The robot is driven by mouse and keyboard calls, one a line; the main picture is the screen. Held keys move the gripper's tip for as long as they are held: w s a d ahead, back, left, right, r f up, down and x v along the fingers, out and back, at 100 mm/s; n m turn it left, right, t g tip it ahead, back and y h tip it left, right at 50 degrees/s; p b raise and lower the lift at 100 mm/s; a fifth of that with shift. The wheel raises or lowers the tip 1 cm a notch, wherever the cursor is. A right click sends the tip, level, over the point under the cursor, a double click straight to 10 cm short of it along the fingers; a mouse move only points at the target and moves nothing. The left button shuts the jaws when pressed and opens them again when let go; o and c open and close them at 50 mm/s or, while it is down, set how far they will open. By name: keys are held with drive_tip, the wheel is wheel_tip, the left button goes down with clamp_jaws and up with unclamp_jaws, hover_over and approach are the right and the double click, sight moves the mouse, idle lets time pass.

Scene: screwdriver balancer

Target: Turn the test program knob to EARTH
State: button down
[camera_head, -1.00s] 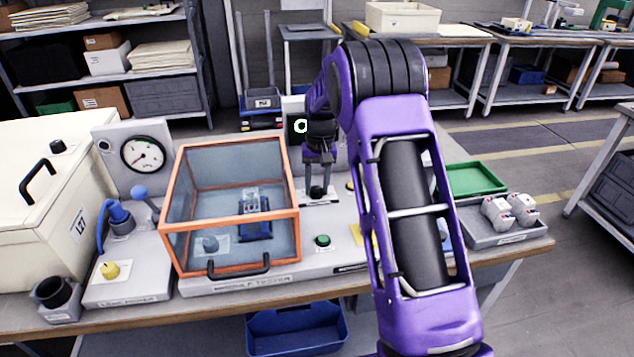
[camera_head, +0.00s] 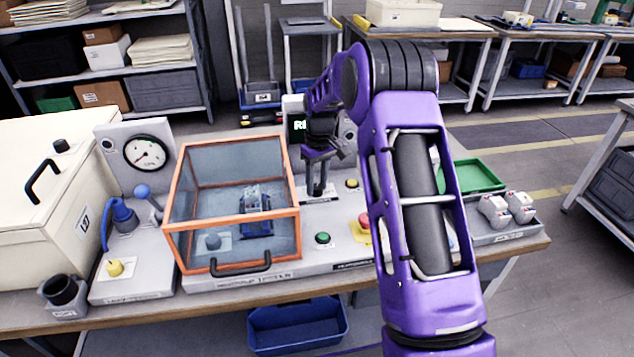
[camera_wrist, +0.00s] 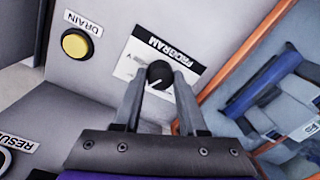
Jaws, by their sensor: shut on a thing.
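The black test program knob (camera_wrist: 158,75) with a white pointer line sits on a white label marked PROGRAM (camera_wrist: 160,55). My gripper (camera_wrist: 159,88) has its two fingers closed on either side of the knob. The label's position names are mostly covered or too small to read, so I cannot tell which one the pointer marks. In the head view my gripper (camera_head: 318,188) reaches down onto the panel, just right of the orange-framed clear cover (camera_head: 232,208), and hides most of the knob.
A yellow button (camera_wrist: 75,44) marked DRAIN is near the knob. The green button (camera_head: 322,238) and a red button (camera_head: 364,221) are in front. The cover's side is close to my gripper.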

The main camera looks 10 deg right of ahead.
sight(319, 185)
idle(0.3)
drive_tip(key=shift+c, duration=2.3)
unclamp_jaws()
wheel_tip(319, 185, up, 17)
drive_tip(key=p, duration=0.2)
drive_tip(key=shift+w+d+r, duration=0.2)
drive_tip(key=shift+d, duration=0.15)
